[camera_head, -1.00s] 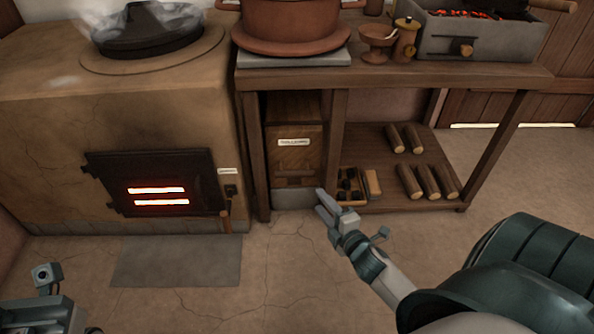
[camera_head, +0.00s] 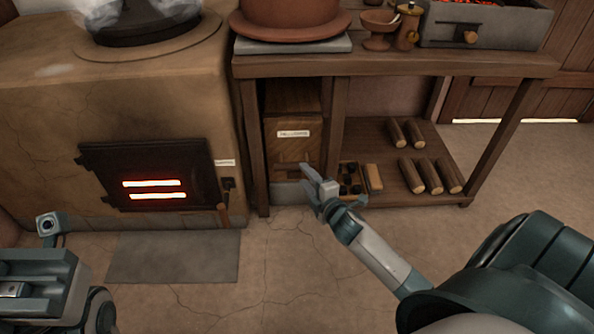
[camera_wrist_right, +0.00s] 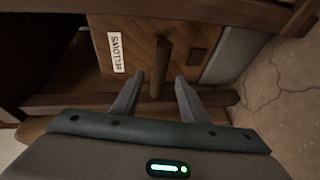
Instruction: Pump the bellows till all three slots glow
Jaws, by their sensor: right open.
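The bellows (camera_head: 293,142) is a wooden box with a pale label, under the table beside the stove. Its wooden handle bar (camera_wrist_right: 157,80) shows in the right wrist view. My right gripper (camera_head: 312,180) is open in front of the bellows' lower part; in the right wrist view its fingers stand either side of the handle, with no clear contact. The dark stove door (camera_head: 195,163) shows two glowing orange slots (camera_head: 155,190); I cannot make out a third. My left gripper (camera_head: 35,285) is partly in view at the lower left, its fingertips not clear.
The table (camera_head: 400,66) carries a clay pot (camera_head: 290,22), small vessels and a grey brazier (camera_head: 480,25). Its lower shelf holds several logs (camera_head: 410,172) and a small box of dark lumps (camera_head: 350,178). A grey mat (camera_head: 175,257) lies before the stove. Floor in front is clear.

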